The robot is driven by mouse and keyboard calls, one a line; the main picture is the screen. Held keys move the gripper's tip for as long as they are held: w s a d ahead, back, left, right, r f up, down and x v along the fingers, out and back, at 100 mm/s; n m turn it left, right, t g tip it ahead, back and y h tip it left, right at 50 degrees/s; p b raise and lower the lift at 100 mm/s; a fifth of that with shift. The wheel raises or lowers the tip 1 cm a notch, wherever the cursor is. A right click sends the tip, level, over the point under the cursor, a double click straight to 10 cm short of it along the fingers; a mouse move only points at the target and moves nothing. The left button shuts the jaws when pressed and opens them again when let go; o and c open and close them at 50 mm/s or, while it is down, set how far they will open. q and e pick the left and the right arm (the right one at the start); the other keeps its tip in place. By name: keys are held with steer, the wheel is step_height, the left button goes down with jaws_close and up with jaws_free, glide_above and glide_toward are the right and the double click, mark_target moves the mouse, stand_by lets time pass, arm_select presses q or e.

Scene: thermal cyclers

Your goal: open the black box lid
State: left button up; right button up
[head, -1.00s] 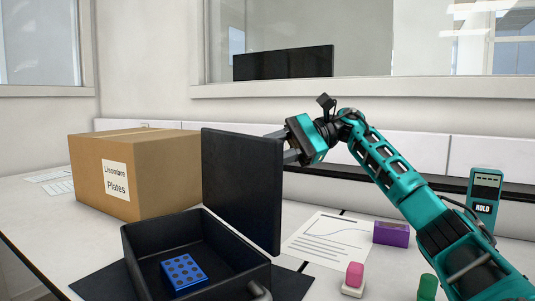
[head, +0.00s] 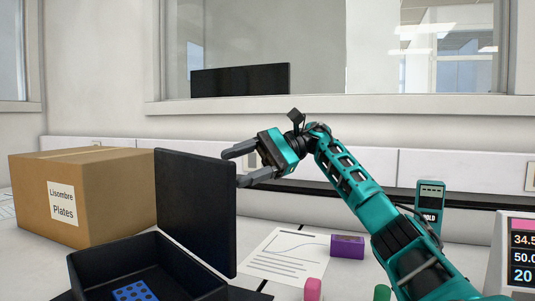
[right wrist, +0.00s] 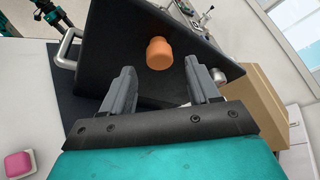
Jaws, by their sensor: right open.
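The black box (head: 88,273) stands at the lower left of the head view, its lower part cut off by the frame. Its lid (head: 196,212) stands upright at the back, so the box is open. A blue block with holes (head: 134,292) lies inside. My right gripper (head: 232,168) is open and empty at the lid's upper right edge; whether it touches is unclear. In the right wrist view, the lid's dark face with an orange knob (right wrist: 158,54) shows beyond the spread fingers (right wrist: 159,68). My left gripper is not in view.
A cardboard box (head: 110,190) stands left of the lid. A paper sheet (head: 283,254), a purple box (head: 347,246) and a pink block (head: 313,289) lie to the right. A teal handheld device (head: 429,202) and a display unit (head: 520,255) are further right.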

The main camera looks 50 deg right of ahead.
steer(key=p+v, duration=0.2)
steer(key=v, duration=0.6)
steer(key=shift+d+p, duration=0.25)
steer(key=shift+p, duration=0.05)
steer(key=shift+s+r, duration=0.1)
